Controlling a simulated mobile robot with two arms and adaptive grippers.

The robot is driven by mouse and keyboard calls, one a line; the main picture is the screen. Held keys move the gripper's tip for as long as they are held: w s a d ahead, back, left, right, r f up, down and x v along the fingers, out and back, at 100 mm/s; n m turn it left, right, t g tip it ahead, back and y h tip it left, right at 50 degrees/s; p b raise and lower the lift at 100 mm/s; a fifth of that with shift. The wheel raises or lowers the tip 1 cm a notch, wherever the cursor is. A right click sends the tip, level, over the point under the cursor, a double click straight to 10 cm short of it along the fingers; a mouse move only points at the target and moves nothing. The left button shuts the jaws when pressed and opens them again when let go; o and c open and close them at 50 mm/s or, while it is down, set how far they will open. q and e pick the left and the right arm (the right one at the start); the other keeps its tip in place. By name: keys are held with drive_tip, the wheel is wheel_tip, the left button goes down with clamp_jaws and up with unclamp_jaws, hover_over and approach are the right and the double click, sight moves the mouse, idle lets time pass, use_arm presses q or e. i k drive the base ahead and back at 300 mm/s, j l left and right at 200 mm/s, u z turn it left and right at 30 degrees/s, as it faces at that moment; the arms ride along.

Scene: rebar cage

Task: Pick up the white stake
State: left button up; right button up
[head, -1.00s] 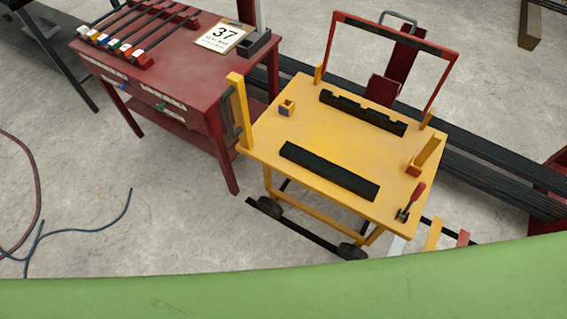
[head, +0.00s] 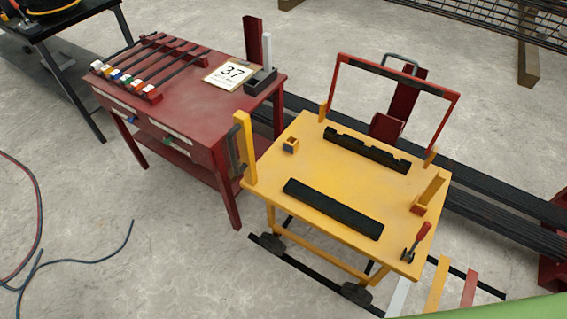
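Several dark stakes with coloured end blocks lie side by side on a red rack on the red table (head: 225,115). The stake with a white end block (head: 97,66) is the leftmost in the row. A white upright post (head: 267,50) also stands in a black box (head: 261,82) at the table's back right corner. Neither of my grippers is in view.
A yellow cart (head: 330,167) with black bars and a red frame stands right of the red table. Long dark bars (head: 490,200) lie behind it. A dark table (head: 72,30) stands at upper left. Cables (head: 80,262) lie on the otherwise clear floor at left.

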sight(267, 37)
drive_tip(key=i+j+u, duration=0.3)
drive_tip(key=i+j, duration=0.55)
